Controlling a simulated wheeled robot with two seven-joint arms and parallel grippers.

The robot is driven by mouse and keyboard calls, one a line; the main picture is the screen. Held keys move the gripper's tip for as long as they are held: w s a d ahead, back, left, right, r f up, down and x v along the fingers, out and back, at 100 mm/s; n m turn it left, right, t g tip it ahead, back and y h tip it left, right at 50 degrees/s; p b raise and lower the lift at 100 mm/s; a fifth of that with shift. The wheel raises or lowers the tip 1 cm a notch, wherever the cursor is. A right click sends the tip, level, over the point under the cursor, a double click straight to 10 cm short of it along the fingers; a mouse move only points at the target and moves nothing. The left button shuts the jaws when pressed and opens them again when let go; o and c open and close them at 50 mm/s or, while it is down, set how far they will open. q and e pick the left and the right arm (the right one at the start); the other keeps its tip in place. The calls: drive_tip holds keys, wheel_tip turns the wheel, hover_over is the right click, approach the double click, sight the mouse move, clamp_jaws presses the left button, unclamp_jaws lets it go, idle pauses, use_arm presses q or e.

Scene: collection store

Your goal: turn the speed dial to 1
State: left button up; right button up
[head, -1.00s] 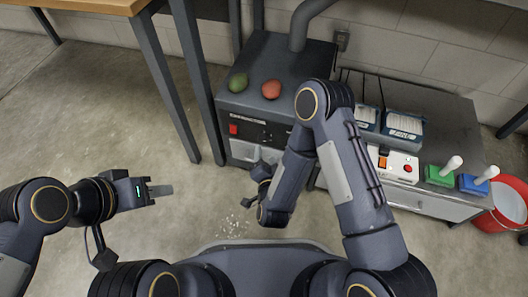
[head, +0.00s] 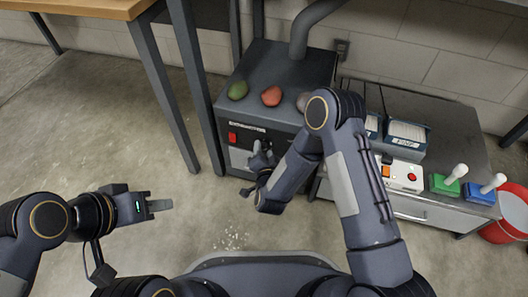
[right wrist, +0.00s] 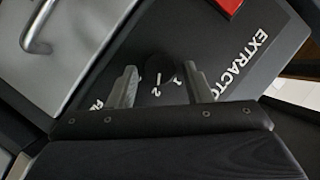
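The speed dial (right wrist: 158,68) is a dark round knob on the black panel in the right wrist view. Its white pointer line points towards the printed 2, with the 1 beside it. My right gripper (right wrist: 160,72) is open, with one finger on either side of the dial; I cannot tell whether they touch it. In the head view my right gripper (head: 260,158) is at the front of the dark extractor cabinet (head: 275,75) and hides the dial. My left gripper (head: 158,206) is out over the floor at left, away from the cabinet; its finger gap is unclear.
A red switch (head: 232,137) sits left on the panel; it also shows in the right wrist view (right wrist: 229,4). Green (head: 238,90), red (head: 271,95) and greyish (head: 303,101) lumps lie on top. At right are a white control box (head: 402,174) and a red bucket (head: 512,212).

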drive_tip(key=c, duration=0.7)
drive_tip(key=shift+a+r+n+g+h+p, duration=0.15)
drive_tip(key=shift+r+n+g+h+p, duration=0.2)
drive_tip(key=shift+n+p, duration=0.55)
drive_tip(key=shift+w+a+n+g+h+p, duration=0.1)
drive_tip(key=shift+a+n+g+h+p, duration=0.15)
drive_tip(key=shift+n+g+h+p, duration=0.7)
drive_tip(key=shift+w+a+n+g+h+p, duration=0.1)
drive_tip(key=shift+a+n+g+h+p, duration=0.1)
drive_tip(key=shift+n+h+p, duration=1.45)
drive_tip(key=shift+f+n, duration=0.1)
drive_tip(key=shift+n, duration=0.3)
